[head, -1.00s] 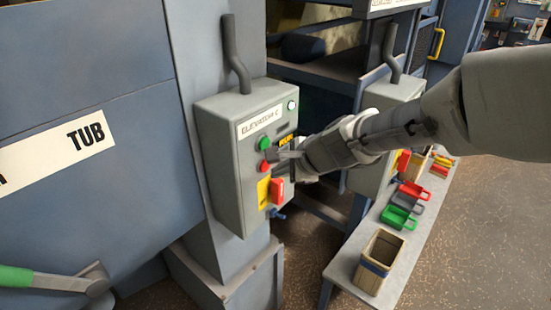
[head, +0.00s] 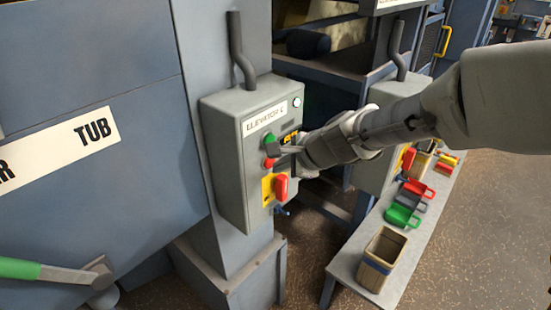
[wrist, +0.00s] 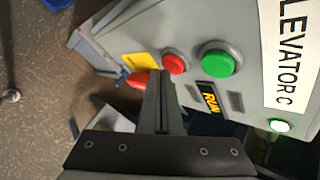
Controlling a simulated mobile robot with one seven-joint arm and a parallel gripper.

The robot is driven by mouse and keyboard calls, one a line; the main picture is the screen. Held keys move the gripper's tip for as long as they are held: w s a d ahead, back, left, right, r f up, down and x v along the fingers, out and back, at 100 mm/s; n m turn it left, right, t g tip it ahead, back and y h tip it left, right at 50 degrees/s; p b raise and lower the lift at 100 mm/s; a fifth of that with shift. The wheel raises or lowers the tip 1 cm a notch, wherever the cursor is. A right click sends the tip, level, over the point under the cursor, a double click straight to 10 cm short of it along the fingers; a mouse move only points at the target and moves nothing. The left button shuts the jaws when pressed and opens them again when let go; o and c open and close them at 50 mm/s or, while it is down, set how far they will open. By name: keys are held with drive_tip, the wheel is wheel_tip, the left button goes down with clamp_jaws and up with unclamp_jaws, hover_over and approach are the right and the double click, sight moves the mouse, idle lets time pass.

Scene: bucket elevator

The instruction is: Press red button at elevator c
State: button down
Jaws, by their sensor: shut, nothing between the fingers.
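The grey control box (head: 225,150) labelled "ELEVATOR C" is mounted on a blue-grey column left of centre in the head view. Its round red button (head: 267,162) sits just below the green button (head: 270,138). In the wrist view, the red button (wrist: 174,63) is beside the tips of my fingers, and the green button (wrist: 217,60) is farther right. My gripper (head: 274,151) is shut and empty, its tips close to the panel by the red button. Whether they touch it I cannot tell. In the wrist view, the closed fingers (wrist: 160,75) hide part of the panel.
A red switch handle (head: 281,186) on a yellow plate (head: 267,188) sits below the red button. A lit white lamp (head: 296,102) is at the box's upper right. A second grey box and a bench (head: 345,272) with coloured bins stand to the right.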

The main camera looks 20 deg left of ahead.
drive_tip(key=shift+w+a+p, duration=0.15)
drive_tip(key=shift+a+p, duration=0.15)
drive_tip(key=shift+a, duration=0.2)
idle(0.7)
drive_tip(key=shift+d, duration=0.1)
drive_tip(key=shift+s+d+b, duration=0.35)
drive_tip(key=shift+d+b, duration=0.25)
drive_tip(key=shift+d, duration=0.15)
drive_tip(key=d+b, duration=0.1)
drive_tip(key=s+d, duration=0.1)
drive_tip(key=d, duration=0.1)
drive_tip(key=s+d+b, duration=0.1)
drive_tip(key=shift+d+b, duration=0.3)
drive_tip(key=shift+d, duration=0.1)
idle(0.4)
